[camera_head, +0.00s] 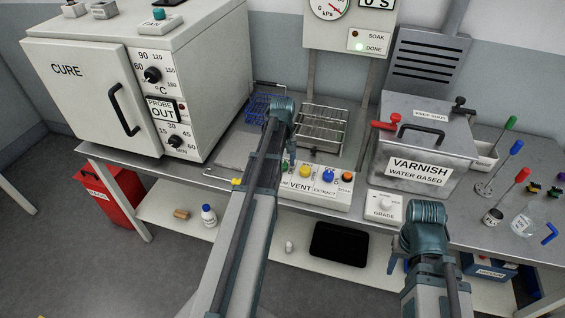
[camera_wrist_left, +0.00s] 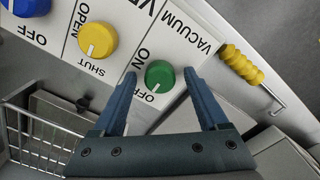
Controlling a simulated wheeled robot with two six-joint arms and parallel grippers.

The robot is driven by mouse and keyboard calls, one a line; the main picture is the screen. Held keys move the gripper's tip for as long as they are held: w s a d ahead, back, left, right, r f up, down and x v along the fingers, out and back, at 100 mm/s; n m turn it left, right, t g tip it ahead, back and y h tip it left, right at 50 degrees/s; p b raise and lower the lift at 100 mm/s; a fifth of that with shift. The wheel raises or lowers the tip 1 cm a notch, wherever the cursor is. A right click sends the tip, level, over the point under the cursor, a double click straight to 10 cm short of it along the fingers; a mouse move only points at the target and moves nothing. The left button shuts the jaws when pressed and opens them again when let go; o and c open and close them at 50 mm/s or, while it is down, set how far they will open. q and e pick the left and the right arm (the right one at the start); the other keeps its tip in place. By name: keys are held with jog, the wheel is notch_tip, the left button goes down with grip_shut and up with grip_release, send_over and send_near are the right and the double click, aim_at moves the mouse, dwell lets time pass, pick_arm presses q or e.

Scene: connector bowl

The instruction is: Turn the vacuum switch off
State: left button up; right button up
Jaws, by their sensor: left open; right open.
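The vacuum switch is a green knob (camera_wrist_left: 159,75) on a white panel marked VACUUM, ON and OFF, in the left wrist view. Its white pointer mark is on the lower left side, near the OFF lettering. My left gripper (camera_wrist_left: 161,78) is open, with one finger at each side of the knob; I cannot tell whether they touch it. In the head view the green knob (camera_head: 285,166) shows only partly beside my left arm, which hides the left gripper. My right gripper (camera_head: 397,258) is largely hidden by its wrist, over the bench's front edge at lower right, away from the panel.
Beside the vacuum switch are a yellow VENT knob (camera_head: 304,172) and a blue EXTRACT knob (camera_head: 328,176). A yellow-handled tool (camera_wrist_left: 241,63) lies near the panel's end. A wire rack (camera_head: 322,130) stands behind; the varnish tank (camera_head: 425,140) is to the right.

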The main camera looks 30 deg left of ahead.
aim_at(283, 163)
pick_arm(q)
notch_tip(283, 163, up, 14)
jog(key=p, duration=1.3)
jog(key=shift+p, duration=0.4)
jog(key=shift+f, duration=0.15)
jog(key=s+d+f+m+b, duration=0.1)
jog(key=s+d+m, duration=0.4)
jog(key=d, duration=0.6)
jog(key=s+d+f+m+b, duration=0.2)
jog(key=s+d+m, duration=0.3)
jog(key=d, duration=0.6)
jog(key=s+d+f+m+y+b, duration=0.1)
jog(key=s+d+m, duration=0.3)
jog(key=d, duration=0.8)
jog(key=shift+s+f+m, duration=0.15)
jog(key=shift+s+m, duration=0.25)
jog(key=shift+s, duration=0.5)
